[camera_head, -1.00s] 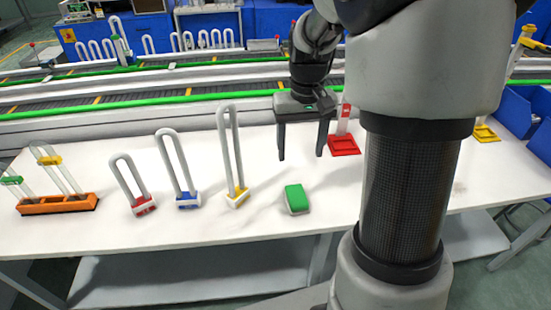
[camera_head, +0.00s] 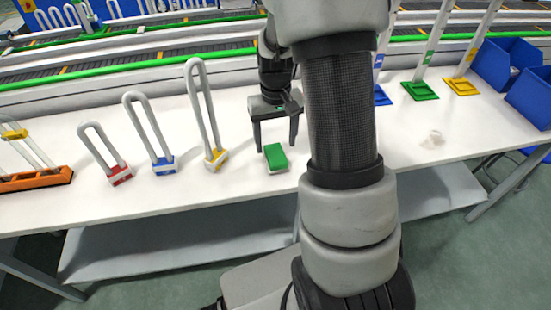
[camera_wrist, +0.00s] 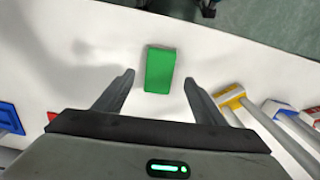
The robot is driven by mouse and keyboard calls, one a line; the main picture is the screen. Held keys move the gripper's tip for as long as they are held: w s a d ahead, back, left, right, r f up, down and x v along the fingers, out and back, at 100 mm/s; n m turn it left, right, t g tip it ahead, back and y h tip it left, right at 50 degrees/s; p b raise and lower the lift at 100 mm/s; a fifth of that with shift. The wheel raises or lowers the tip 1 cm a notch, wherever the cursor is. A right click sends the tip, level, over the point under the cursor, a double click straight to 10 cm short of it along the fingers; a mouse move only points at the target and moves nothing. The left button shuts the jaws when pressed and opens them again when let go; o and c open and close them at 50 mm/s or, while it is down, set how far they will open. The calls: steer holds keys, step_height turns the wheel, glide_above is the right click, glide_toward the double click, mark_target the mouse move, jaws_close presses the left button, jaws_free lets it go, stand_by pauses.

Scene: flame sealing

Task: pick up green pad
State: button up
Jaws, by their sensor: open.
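The green pad (camera_head: 276,157) is a small block with a green top and a pale base, lying on the white table near its front edge. It also shows in the wrist view (camera_wrist: 160,70), between and just beyond the fingertips. My gripper (camera_head: 275,146) is open and points down, behind and above the pad in the head view. In the wrist view my gripper (camera_wrist: 160,78) has one finger on each side of the pad's line, with gaps on both sides. Nothing is held.
Upright loops on red (camera_head: 121,174), blue (camera_head: 163,165) and yellow (camera_head: 216,159) bases stand left of the pad. An orange rack (camera_head: 38,178) is at far left. Green (camera_head: 420,91) and yellow (camera_head: 461,87) stands and blue bins (camera_head: 507,62) are at right. The table (camera_head: 240,180) around the pad is clear.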

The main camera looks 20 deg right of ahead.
mark_target(275, 154)
steer(key=f, duration=0.5)
steer(key=shift+w+f+b, duration=0.15)
steer(key=shift+w+b, duration=0.05)
steer(key=shift+b, duration=0.15)
steer(key=c, duration=1.2)
steer(key=shift+o, duration=0.2)
step_height(275, 154, up, 10)
steer(key=p, duration=0.1)
steer(key=o, duration=0.4)
steer(key=shift+c, duration=1.3)
steer(key=shift+d, duration=0.1)
